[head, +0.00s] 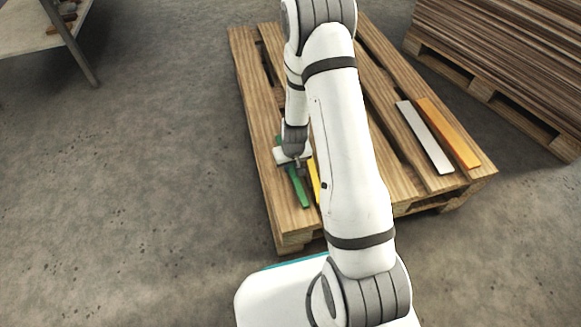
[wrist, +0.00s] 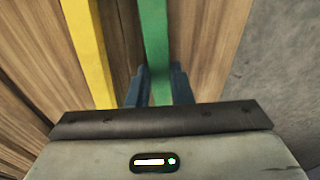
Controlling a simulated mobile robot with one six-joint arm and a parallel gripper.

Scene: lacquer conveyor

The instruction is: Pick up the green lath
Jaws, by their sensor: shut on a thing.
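The green lath (head: 301,189) lies along the left part of the wooden pallet in the head view. My gripper (head: 297,167) is over it, and the arm hides part of the lath. In the wrist view the green lath (wrist: 153,40) runs between the two dark fingers of my gripper (wrist: 159,78), which are shut on it. Whether the lath touches the pallet boards or is slightly above them I cannot tell.
A yellow lath (head: 314,181) lies close beside the green one, also in the wrist view (wrist: 88,50). A white lath (head: 424,136) and an orange lath (head: 448,132) lie on the right of the pallet (head: 245,75). A stacked pallet (head: 500,50) stands behind right.

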